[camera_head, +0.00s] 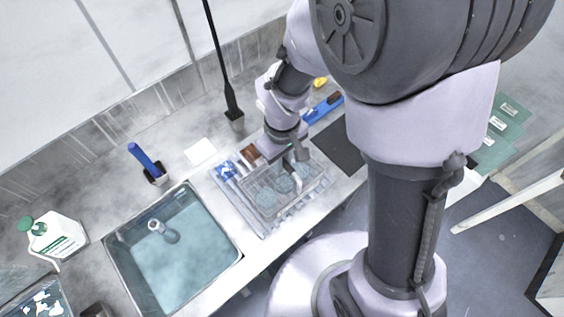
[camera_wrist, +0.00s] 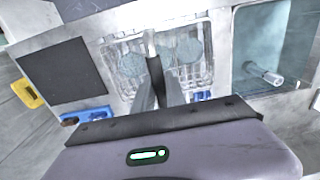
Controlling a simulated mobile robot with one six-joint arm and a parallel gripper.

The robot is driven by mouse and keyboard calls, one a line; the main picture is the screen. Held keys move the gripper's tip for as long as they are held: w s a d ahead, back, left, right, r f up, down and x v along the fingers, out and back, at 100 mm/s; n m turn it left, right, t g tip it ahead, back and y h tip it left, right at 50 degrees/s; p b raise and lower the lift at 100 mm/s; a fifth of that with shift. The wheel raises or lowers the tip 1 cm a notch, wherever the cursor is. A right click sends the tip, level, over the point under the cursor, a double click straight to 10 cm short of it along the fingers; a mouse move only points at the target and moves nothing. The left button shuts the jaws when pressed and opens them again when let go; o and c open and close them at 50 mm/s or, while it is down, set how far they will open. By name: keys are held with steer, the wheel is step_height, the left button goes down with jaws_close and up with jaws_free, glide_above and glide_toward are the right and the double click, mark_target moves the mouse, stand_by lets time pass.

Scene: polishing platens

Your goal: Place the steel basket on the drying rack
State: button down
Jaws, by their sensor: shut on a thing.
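The steel basket (camera_head: 262,205) is a clear-looking wire box holding several round pale blue discs. It sits over the slatted drying rack (camera_head: 246,218), right of the sink. Whether it rests on the rack or hangs just above it, I cannot tell. My gripper (camera_head: 297,154) is at the basket's far side, pointing down, shut on the basket. In the wrist view my gripper's fingers (camera_wrist: 153,58) come together over the middle of the basket (camera_wrist: 203,72), and hide part of it. The exact grip point is too small to make out.
A water-filled sink (camera_head: 175,255) with a tap lies left of the rack. A dark mat (camera_head: 338,146) and a blue tool (camera_head: 323,108) lie to the right. Blue and brown items (camera_head: 250,153) lie at the rack's far edge. A black post (camera_head: 231,108) stands behind.

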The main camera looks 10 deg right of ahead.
steer(key=shift+s+f+b, duration=0.1)
steer(key=shift+f+b, duration=0.35)
steer(key=shift+f, duration=1.15)
steer(key=shift+f, duration=0.15)
steer(key=c, duration=1.4)
jaws_free()
steer(key=shift+o, duration=0.2)
